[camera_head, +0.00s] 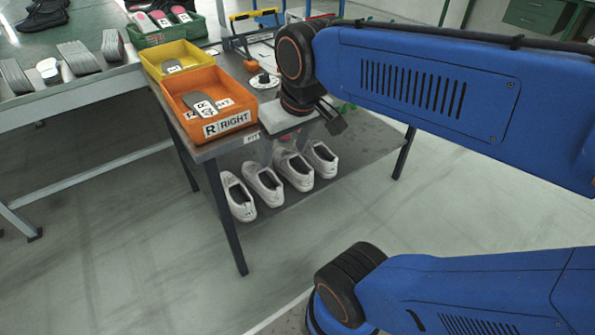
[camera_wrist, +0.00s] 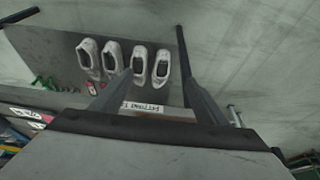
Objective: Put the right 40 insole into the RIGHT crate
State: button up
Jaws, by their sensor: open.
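The orange crate marked R RIGHT (camera_head: 226,124) stands at the front of the small table in the head view. A grey insole (camera_head: 207,106) with a white label lies inside it, leaning across the crate; I cannot read a size on it. My gripper (camera_head: 337,123) is to the right of the crate, by the table's front edge. In the wrist view my gripper (camera_wrist: 156,78) has its two fingers apart with nothing between them but the view of the shelf beyond. The gripper is apart from the crate.
A yellow crate (camera_head: 153,59) with an insole stands behind the orange one, and a green crate (camera_head: 138,38) holds several insoles farther back. Several white shoes (camera_head: 264,184) stand on the lower shelf. Insole stacks (camera_head: 78,57) lie on the left table. The floor in front is clear.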

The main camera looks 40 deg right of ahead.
jog(key=s+f, duration=0.4)
jog(key=shift+d+f+t, duration=0.15)
jog(key=shift+d+t, duration=0.1)
jog(key=shift+t, duration=0.15)
jog(key=shift+s, duration=0.1)
dwell(1.0)
